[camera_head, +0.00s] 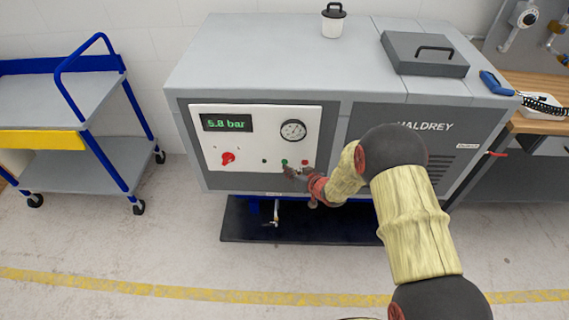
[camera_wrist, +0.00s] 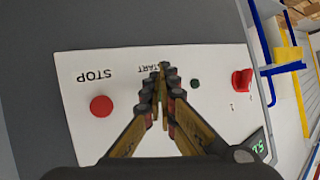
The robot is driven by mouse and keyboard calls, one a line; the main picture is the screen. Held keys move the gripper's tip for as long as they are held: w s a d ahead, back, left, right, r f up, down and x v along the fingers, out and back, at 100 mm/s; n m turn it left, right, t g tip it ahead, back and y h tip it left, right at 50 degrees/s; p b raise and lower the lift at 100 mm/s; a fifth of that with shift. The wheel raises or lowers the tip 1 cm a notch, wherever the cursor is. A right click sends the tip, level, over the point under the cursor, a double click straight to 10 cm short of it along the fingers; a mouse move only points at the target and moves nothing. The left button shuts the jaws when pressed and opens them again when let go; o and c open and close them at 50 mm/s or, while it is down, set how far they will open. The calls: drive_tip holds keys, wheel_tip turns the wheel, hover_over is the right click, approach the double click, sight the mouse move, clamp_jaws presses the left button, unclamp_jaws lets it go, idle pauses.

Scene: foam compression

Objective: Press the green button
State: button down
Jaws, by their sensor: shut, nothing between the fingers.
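The green button (camera_head: 284,162) is on the white control panel (camera_head: 212,169) of the grey machine, between a small dark button (camera_head: 264,161) and a red button (camera_head: 305,162). My gripper (camera_head: 289,171) is shut and empty, its tips just in front of the panel at the green button. In the wrist view, the shut fingertips (camera_wrist: 161,76) lie over the panel below the START label (camera_wrist: 147,68) and hide the green button. I cannot tell whether they touch it. The red STOP button (camera_wrist: 101,106) is to the left there, and the dark button (camera_wrist: 195,84) to the right.
The panel also has a red knob (camera_head: 228,158), a gauge (camera_head: 293,130) and a display (camera_head: 226,122) reading 5.8 bar. A blue-framed cart (camera_head: 80,150) stands at left. A wooden workbench (camera_head: 540,124) is at right. The floor in front is open.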

drive_tip(key=shift+w, duration=0.15)
drive_tip(key=shift+w, duration=0.45)
idle(0.7)
drive_tip(key=shift+s, duration=0.6)
drive_tip(key=s+p, duration=0.1)
drive_tip(key=s, duration=0.5)
idle(0.5)
idle(0.7)
